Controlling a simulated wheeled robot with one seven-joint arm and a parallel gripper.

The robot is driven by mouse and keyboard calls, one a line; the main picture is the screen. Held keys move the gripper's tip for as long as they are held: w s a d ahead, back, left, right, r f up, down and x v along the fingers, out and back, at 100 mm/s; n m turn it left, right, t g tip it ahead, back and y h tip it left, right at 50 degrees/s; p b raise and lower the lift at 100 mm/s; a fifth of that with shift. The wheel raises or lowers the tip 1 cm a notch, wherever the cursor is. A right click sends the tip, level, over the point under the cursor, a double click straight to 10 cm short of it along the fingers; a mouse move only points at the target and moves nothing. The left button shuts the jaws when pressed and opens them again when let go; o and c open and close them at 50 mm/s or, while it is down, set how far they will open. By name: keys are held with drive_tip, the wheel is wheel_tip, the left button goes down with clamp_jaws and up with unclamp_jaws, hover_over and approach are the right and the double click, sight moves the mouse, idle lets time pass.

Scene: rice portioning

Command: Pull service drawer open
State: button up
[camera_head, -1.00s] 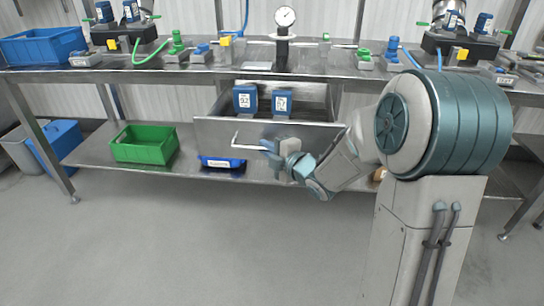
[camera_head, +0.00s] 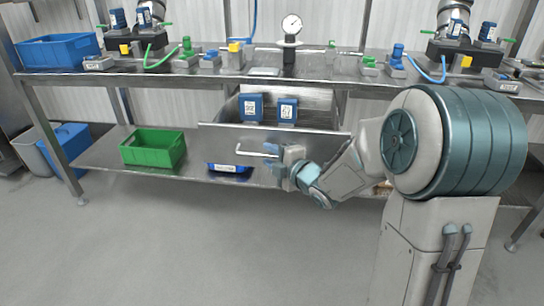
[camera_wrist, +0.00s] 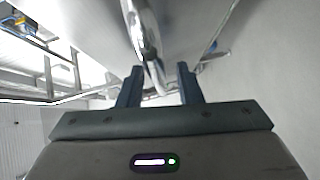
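The metal service drawer (camera_head: 220,129) under the bench is pulled part way out, with two blue labelled containers (camera_head: 251,107) (camera_head: 287,110) inside. Its bar handle (camera_head: 250,154) sticks out from the front. My gripper (camera_head: 272,151) is at the right end of the handle. In the wrist view, the handle bar (camera_wrist: 147,42) runs down into the space between the two fingers of my gripper (camera_wrist: 159,78). The fingers stand apart, with visible gaps beside the bar. The hand hides part of the drawer front in the head view.
A green crate (camera_head: 153,149) and a blue tray (camera_head: 229,168) sit on the lower shelf (camera_head: 112,156). A blue crate (camera_head: 58,48), a gauge (camera_head: 291,25) and pump fittings stand on the bench top (camera_head: 200,71). The floor (camera_head: 220,245) in front is clear.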

drive_tip(key=p+v, duration=0.1)
drive_tip(key=v, duration=1.2)
drive_tip(key=shift+s+d, duration=0.3)
drive_tip(key=shift+r, duration=0.1)
drive_tip(key=s+d+r+m+g+h+p, duration=0.1)
drive_tip(key=d+r+m+g+h+p, duration=0.15)
drive_tip(key=r+m+h+p, duration=0.4)
drive_tip(key=s+d+r+m+g+h+p, duration=0.1)
drive_tip(key=d+r+m+h+p, duration=0.25)
drive_tip(key=r+m+p, duration=0.45)
drive_tip(key=s+a+r+m+g+p, duration=0.2)
drive_tip(key=s+r+m+g+p, duration=0.2)
drive_tip(key=s+p, duration=0.2)
drive_tip(key=s+a+r+m+g+y+p, duration=0.1)
drive_tip(key=s+a+r+m+g+p, duration=0.1)
drive_tip(key=s+p, duration=0.5)
drive_tip(key=s+r+m+g, duration=0.1)
drive_tip(key=s+r+m, duration=0.1)
drive_tip(key=s+r, duration=0.1)
drive_tip(key=shift+s+a+g, duration=0.25)
drive_tip(key=shift+g, duration=0.1)
drive_tip(key=shift+r+m, duration=0.1)
drive_tip(key=shift+m, duration=0.15)
